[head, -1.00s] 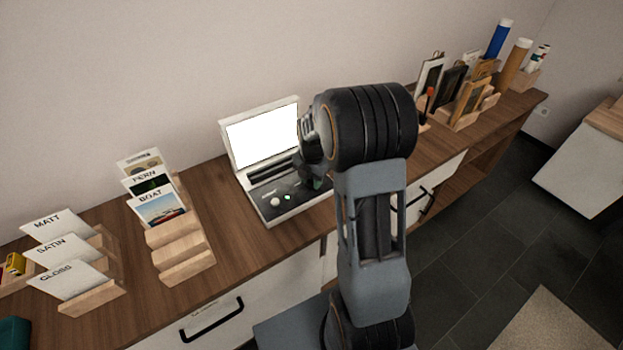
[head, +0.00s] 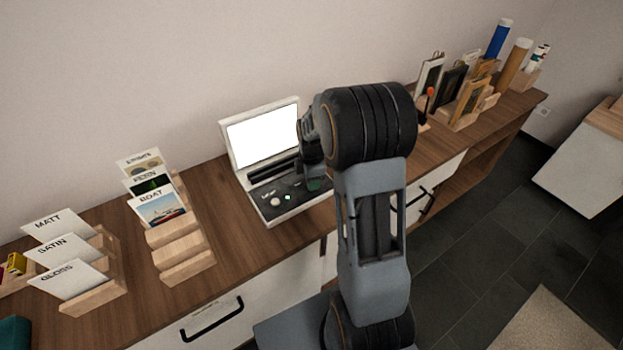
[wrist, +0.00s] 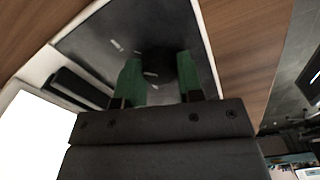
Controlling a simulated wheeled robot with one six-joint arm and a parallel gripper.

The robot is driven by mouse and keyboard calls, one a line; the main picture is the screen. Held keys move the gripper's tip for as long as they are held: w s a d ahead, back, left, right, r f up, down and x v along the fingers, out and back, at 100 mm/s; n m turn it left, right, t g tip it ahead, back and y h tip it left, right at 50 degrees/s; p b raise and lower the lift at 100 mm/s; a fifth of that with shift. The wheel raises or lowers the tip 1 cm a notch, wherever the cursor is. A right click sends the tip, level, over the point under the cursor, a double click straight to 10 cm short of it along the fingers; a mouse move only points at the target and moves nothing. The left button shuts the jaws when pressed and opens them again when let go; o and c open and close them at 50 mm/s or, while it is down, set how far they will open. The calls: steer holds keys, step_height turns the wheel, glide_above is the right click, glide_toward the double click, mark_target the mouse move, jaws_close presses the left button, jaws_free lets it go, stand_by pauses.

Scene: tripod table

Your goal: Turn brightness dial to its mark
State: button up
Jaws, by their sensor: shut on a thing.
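The print station (head: 283,214) stands on the wooden counter with its white screen (head: 262,135) lit and blank. Its dark control panel (head: 262,190) carries a white round knob (head: 275,202) and a small green light (head: 288,197). My gripper (head: 314,186) is at the panel's right end. In the wrist view, the green fingers of my gripper (wrist: 158,68) are shut on a dark round dial (wrist: 161,60), one on each side. Short white marks (wrist: 151,74) show beside the dial. Its label and pointer cannot be made out, and in the head view my gripper hides it.
To the left stand a wooden card rack (head: 183,262) with picture cards and another rack (head: 95,296) with MATT, SATIN and GLOSS cards. Frames (head: 468,102) and rolled tubes (head: 515,65) stand at the counter's right. Bare counter lies between the card rack and the station.

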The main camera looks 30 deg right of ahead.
steer(key=shift+m, duration=0.5)
steer(key=o, duration=0.9)
step_height(320, 180, up, 14)
steer(key=shift+f+p, duration=0.1)
steer(key=shift+p, duration=0.3)
stand_by(0.5)
